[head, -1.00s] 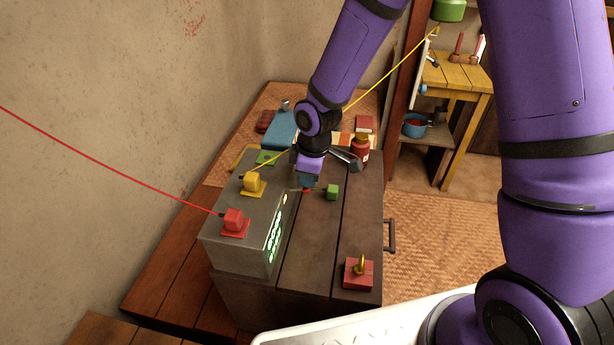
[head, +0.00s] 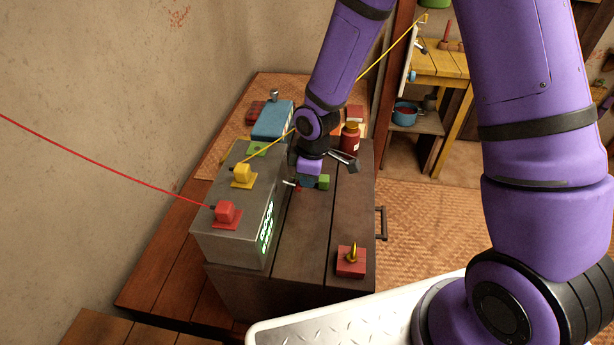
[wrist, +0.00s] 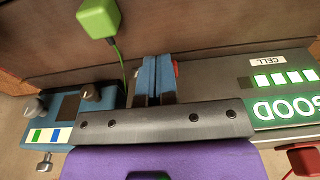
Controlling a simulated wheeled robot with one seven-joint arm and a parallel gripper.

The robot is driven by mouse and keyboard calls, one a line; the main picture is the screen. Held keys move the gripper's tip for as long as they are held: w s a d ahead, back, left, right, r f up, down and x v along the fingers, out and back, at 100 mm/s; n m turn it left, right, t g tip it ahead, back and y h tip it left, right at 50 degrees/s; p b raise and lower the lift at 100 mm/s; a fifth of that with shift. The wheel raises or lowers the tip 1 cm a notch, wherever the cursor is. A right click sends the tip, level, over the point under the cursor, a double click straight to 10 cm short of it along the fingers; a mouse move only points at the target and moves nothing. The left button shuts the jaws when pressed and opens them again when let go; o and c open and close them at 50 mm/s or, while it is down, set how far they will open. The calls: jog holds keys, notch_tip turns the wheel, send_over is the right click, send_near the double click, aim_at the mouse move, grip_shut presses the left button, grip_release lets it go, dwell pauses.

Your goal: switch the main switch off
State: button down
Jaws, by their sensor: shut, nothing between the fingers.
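The grey box (head: 228,239) stands on a dark wooden chest and has a lit green panel (head: 267,228) on its right side. The panel reads GOOD in the wrist view (wrist: 280,108). A small pale lever with a red end (head: 292,183), seemingly the main switch, sticks out from that side towards my gripper. My gripper (head: 306,182) is low over the chest beside the box, at the lever's end. In the wrist view its blue fingers (wrist: 158,78) are together and empty. A bit of red (wrist: 176,68) shows just behind them; whether they touch it is unclear.
Red (head: 227,213) and yellow (head: 242,175) plugs with taut cords sit on the box. A green plug (head: 323,182) lies close to my fingers. A red jar (head: 349,138) and a blue device (head: 272,122) stand behind. A red block (head: 351,262) is at the chest's front.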

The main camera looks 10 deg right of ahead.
jog(key=shift+r, duration=0.15)
jog(key=shift+r, duration=0.7)
jog(key=shift+d+r, duration=0.1)
